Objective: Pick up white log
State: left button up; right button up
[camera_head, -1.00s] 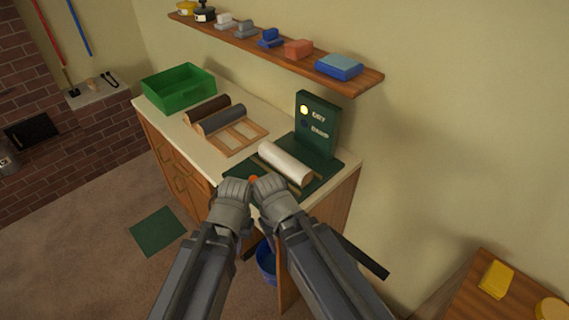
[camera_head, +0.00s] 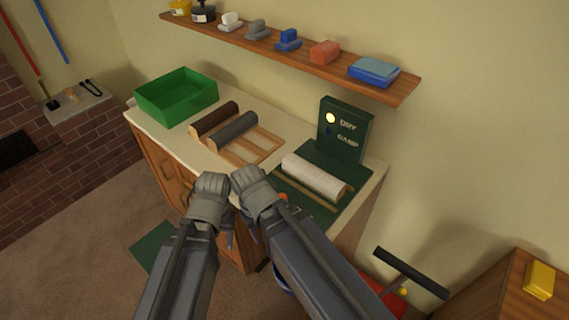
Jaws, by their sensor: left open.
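The white log (camera_head: 315,176) lies on the dark green base of a tester (camera_head: 345,131), whose upright panel reads DRY and DAMP. The light beside DRY is lit. My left gripper (camera_head: 212,182) is in front of the counter's near edge, left of the log and apart from it. It is open with nothing seen in it. My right gripper (camera_head: 246,178) is beside it, nearer the log but not touching it. Its fingers are seen from behind, so its opening is hidden.
A brown log (camera_head: 213,118) and a grey log (camera_head: 233,131) lie on a wooden rack (camera_head: 262,146). A green bin (camera_head: 177,97) stands at the counter's far left. A shelf (camera_head: 397,87) with several blocks hangs above. A yellow block (camera_head: 539,279) sits at lower right.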

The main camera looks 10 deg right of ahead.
aim_at(326, 185)
jog(key=i+j, duration=0.3)
jog(key=j, duration=0.15)
jog(key=i+j, duration=0.35)
jog(key=j, duration=0.15)
jog(key=i+j, duration=0.3)
jog(key=j, duration=0.15)
jog(key=i+j, duration=0.35)
jog(key=j, duration=0.15)
jog(key=i+j+z, duration=0.2)
jog(key=i+j, duration=0.15)
jog(key=j, duration=0.25)
jog(key=z, duration=2.75)
jog(key=i+l, duration=0.15)
jog(key=l, duration=0.15)
jog(key=i+l, duration=0.1)
jog(key=l, duration=0.25)
